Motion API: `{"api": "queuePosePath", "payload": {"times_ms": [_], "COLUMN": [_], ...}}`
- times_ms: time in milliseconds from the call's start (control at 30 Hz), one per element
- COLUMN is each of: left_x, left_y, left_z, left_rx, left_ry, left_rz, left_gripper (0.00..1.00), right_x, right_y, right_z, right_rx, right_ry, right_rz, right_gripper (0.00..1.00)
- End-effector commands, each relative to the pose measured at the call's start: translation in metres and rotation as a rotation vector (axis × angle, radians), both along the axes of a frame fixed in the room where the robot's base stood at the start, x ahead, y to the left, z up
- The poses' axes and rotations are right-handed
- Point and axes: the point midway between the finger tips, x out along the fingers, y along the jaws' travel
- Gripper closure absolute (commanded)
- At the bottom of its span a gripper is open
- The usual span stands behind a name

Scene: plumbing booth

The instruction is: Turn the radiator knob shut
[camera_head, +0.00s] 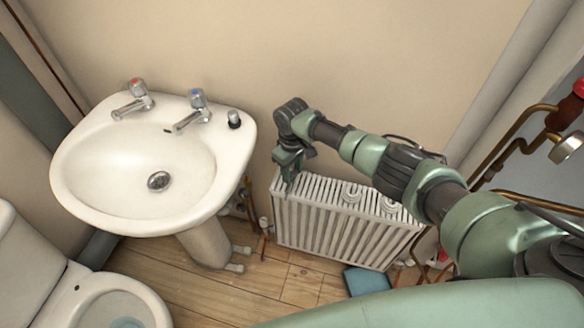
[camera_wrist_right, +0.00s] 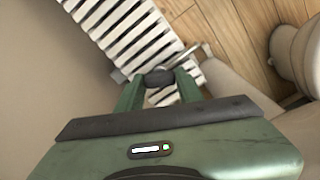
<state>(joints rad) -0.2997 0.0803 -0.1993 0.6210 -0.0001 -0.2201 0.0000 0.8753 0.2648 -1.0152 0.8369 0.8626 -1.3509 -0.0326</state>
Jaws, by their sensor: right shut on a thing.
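The white ribbed radiator (camera_head: 335,226) stands low against the wall, right of the sink. My right gripper (camera_head: 288,176) points down at the radiator's left end. In the right wrist view its two green fingers (camera_wrist_right: 158,88) are shut on the dark round radiator knob (camera_wrist_right: 158,77), one finger on each side. The white radiator (camera_wrist_right: 125,28) runs off to the upper left there. In the head view the knob is hidden by the gripper. I cannot tell how far the knob is turned. My left gripper is not in view.
The white sink (camera_head: 150,205) with two taps is left of my right gripper, close to it. The toilet (camera_head: 100,300) is at lower left. Copper pipes (camera_head: 512,140) run along the right wall. A blue object (camera_head: 367,281) lies on the wooden floor before the radiator.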

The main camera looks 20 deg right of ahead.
Motion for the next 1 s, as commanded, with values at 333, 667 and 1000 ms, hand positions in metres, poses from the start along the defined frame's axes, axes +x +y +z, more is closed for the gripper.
{"api": "queuePosePath", "payload": {"times_ms": [333,667,1000], "left_x": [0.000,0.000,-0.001], "left_y": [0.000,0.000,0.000], "left_z": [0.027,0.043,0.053], "left_rx": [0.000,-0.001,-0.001], "left_ry": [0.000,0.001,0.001], "left_rz": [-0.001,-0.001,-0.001], "left_gripper": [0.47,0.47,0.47], "right_x": [0.000,0.001,0.002], "right_y": [0.001,0.001,0.001], "right_z": [0.004,0.003,0.003], "right_rx": [0.003,0.002,0.001], "right_ry": [0.001,-0.001,-0.003], "right_rz": [-0.331,-0.643,-0.918], "right_gripper": [1.00,1.00,1.00]}}
